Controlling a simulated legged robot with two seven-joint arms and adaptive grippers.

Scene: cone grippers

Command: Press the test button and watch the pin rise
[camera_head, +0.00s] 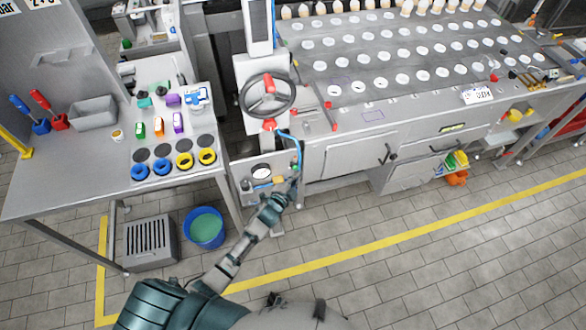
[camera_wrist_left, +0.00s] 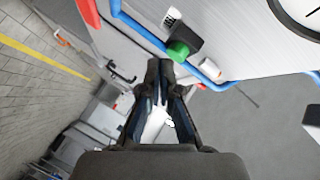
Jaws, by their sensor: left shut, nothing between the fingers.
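The green test button (camera_wrist_left: 178,50) sits on a small black block on the pale panel in the left wrist view. In the head view a small green spot (camera_head: 296,168) shows on the panel at my fingertips. My left gripper (camera_head: 293,181) reaches up to the right side of this panel. Its fingers are closed together and empty; in the wrist view the fingertips (camera_wrist_left: 159,64) are right beside the button. I cannot tell whether they touch it. I cannot make out the pin. My right gripper is not in view.
A round gauge (camera_head: 262,171) is on the panel's left. A handwheel (camera_head: 267,93) stands above. A grey side table (camera_head: 80,185) is left, a holed machine bed (camera_head: 350,60) right. A blue bucket (camera_head: 204,228) is below.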

